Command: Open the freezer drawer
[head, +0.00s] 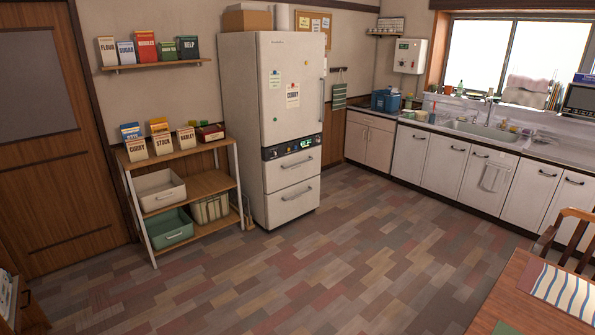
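A tall white refrigerator (270,100) stands against the back wall, left of centre in the head view. Its large upper door carries small magnets and papers and has a dark vertical handle on its right edge. Under the strip are two white drawers, an upper drawer (293,169) and a lower drawer (293,201), each with a horizontal handle. Both drawers look shut. No label shows which one is the freezer drawer. My gripper is not in view.
A wooden shelf unit (208,183) with bins and boxes stands close to the refrigerator's left. White counter cabinets (411,155) line the right wall. A table (519,300) and a chair (568,222) are at lower right. The floor (300,270) before the refrigerator is clear.

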